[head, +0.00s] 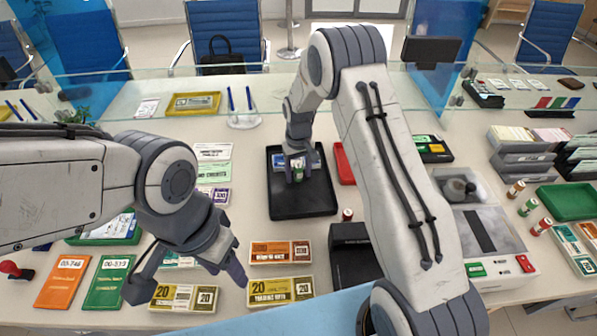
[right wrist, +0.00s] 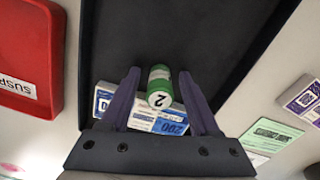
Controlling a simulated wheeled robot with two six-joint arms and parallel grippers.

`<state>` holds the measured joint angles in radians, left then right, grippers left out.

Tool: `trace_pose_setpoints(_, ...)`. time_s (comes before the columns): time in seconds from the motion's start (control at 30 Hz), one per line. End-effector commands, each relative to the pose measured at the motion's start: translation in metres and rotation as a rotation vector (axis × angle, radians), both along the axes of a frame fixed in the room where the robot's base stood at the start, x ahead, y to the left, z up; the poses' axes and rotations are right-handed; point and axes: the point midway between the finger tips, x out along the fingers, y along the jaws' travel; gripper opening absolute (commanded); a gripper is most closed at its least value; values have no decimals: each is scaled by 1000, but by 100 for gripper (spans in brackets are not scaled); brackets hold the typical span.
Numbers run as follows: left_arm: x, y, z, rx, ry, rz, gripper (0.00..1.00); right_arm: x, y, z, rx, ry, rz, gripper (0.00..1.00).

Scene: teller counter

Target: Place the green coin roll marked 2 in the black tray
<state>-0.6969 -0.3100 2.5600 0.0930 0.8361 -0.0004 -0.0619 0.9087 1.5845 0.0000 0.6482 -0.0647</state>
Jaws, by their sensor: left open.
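The green coin roll marked 2 (right wrist: 160,88) is between the fingers of my right gripper (right wrist: 160,75) in the right wrist view, its numbered end toward the camera. A narrow gap shows on each side of it, so the gripper looks open around it. In the head view the roll (head: 298,174) is within the outline of the black tray (head: 300,207), near its far end, with my right gripper (head: 297,165) over it. The tray's dark floor (right wrist: 180,35) fills much of the wrist view. My left gripper (head: 187,286) is open and empty above the front left counter.
Blue and white note bundles (right wrist: 150,119) lie by the roll at the tray's end. A red tray (head: 344,165) stands just right of the black tray. Orange (head: 280,252) and yellow (head: 279,291) bundles lie in front. Other coin rolls (head: 528,207) stand at right.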

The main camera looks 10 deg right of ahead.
Motion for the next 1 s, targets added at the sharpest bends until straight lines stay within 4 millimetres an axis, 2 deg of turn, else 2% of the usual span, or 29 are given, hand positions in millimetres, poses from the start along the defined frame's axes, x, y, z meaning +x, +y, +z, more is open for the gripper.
trace_pose_setpoints(0.2,0,0,1,0,0,0,50,0,0,1,0,0,0,62)
trace_pose_setpoints(0.37,0,0,-1,0,0,0,50,1,0,15,0,-3,0,62)
trace_pose_setpoints(0.7,0,0,-9,0,0,0,50,1,0,86,1,-6,0,62)
trace_pose_setpoints(0.9,0,0,-10,0,0,0,50,1,0,115,0,-3,0,62)
trace_pose_setpoints(1.0,0,0,-11,0,0,0,50,0,0,121,0,-1,0,62)
